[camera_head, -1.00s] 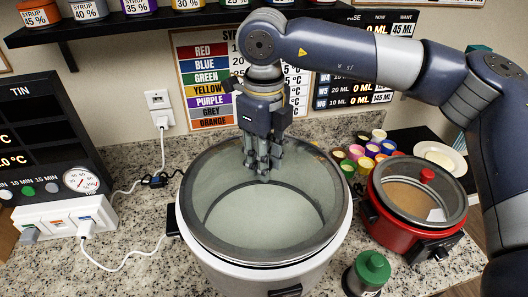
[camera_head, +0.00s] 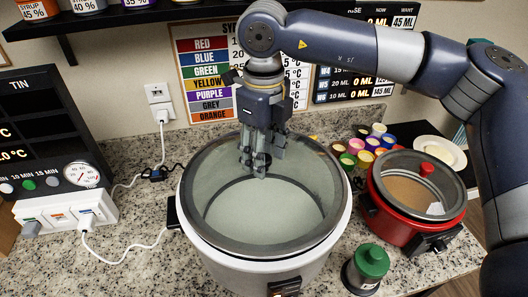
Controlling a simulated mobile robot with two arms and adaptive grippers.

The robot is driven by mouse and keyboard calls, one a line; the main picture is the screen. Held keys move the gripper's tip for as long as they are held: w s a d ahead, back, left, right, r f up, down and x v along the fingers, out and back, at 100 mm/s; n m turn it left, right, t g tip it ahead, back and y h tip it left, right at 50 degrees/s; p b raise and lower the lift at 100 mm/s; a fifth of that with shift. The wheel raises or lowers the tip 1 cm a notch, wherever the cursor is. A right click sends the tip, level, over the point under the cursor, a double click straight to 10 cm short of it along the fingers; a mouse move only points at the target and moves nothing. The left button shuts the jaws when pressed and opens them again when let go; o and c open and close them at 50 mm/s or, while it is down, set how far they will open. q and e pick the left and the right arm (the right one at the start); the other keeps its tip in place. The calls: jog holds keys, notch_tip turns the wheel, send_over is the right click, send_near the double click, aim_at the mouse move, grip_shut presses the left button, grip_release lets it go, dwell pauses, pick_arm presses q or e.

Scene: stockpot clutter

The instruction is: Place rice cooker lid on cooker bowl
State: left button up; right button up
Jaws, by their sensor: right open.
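The glass rice cooker lid (camera_head: 265,212) with its dark grey rim lies over the top of the large white cooker bowl (camera_head: 258,268). Its rim looks roughly level with the bowl's edge, and I cannot tell whether it is fully seated all round. My right gripper (camera_head: 257,168) points down over the back half of the lid, near its middle. Its fingers are open. The lid's knob is hidden or hard to make out among the fingers, and I cannot tell if they touch it. My left gripper is not in view.
A red cooker (camera_head: 398,224) with a glass lid stands at the right, with several small coloured cups (camera_head: 366,152) behind it. A green-capped jar (camera_head: 367,268) stands at the front. A power strip (camera_head: 65,216) and gauge panel (camera_head: 45,140) are at the left.

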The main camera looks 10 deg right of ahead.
notch_tip(320, 180, up, 12)
jog(key=b, duration=0.2)
jog(key=shift+b, duration=0.35)
